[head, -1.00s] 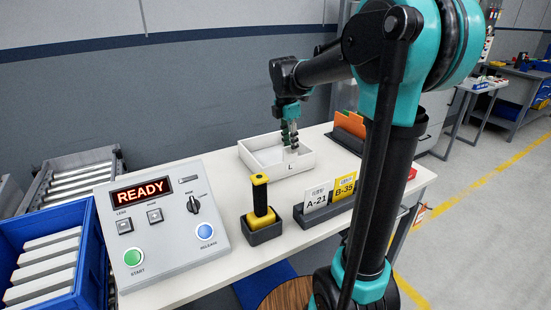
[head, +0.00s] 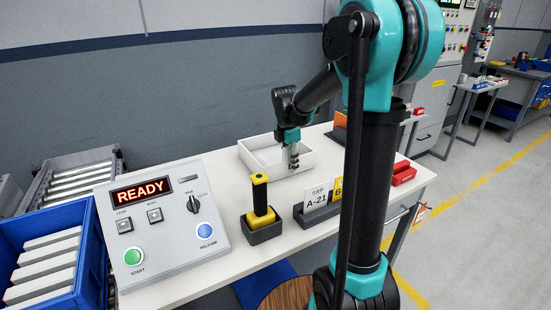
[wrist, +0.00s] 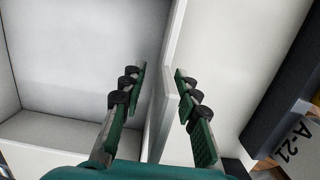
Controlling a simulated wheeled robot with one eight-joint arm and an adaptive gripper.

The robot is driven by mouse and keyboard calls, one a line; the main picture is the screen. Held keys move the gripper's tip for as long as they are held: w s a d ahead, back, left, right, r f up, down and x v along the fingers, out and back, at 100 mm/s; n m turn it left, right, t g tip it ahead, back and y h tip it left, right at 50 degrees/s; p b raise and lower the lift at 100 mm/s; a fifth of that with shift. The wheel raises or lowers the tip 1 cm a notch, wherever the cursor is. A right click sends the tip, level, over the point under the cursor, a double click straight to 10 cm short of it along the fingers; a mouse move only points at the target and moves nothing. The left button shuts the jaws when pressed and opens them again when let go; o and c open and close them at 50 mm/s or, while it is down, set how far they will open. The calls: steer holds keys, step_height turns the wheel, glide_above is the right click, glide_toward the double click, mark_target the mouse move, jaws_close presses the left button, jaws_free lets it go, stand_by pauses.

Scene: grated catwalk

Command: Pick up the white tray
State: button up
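The white tray (head: 274,171) is a shallow open box on the far part of the white table. It looks empty. My gripper (head: 293,163) points down at its near right wall. In the wrist view, my gripper (wrist: 160,72) is open, with one green finger on the inner side of the tray wall (wrist: 174,60) and the other on the outer side. A gap shows between the left finger and the wall; the right finger is close to it, and I cannot tell whether it touches. The tray sits flat on the table.
A grey control box (head: 160,225) reading READY stands at the left. A yellow-and-black handled tool (head: 260,200) sits in a dark holder. A dark card holder (head: 312,215) with the A-21 card stands close to the tray. Red bins (head: 403,173) are at the right end.

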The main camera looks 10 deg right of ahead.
jaws_close()
steer(key=shift+r, duration=0.1)
stand_by(0.3)
